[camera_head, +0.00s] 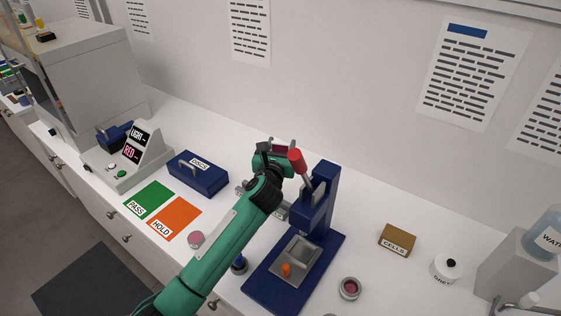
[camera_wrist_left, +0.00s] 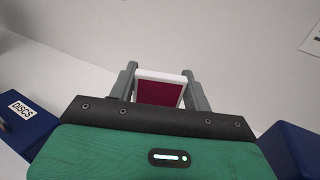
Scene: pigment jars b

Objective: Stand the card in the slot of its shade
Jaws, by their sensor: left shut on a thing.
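My left gripper (camera_head: 281,147) is raised over the back of the bench, left of the blue press. It is shut on the card (camera_wrist_left: 160,90), which shows in the left wrist view as a dark red face with a white border between the two fingers. In the head view only a small dark red part of the card (camera_head: 284,149) shows at the fingers. A low grey piece (camera_head: 282,210) shows from behind my left arm, which hides much of it; I cannot make out slots in it. My right gripper is not in view.
The blue press (camera_head: 318,207) with a red-tipped lever stands close right of my gripper. A blue DISCS box (camera_head: 198,174), a meter reading LIGHT and RED (camera_head: 130,158), and PASS (camera_head: 150,199) and HOLD (camera_head: 174,218) mats lie left. A CELLS box (camera_head: 397,240) stands right.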

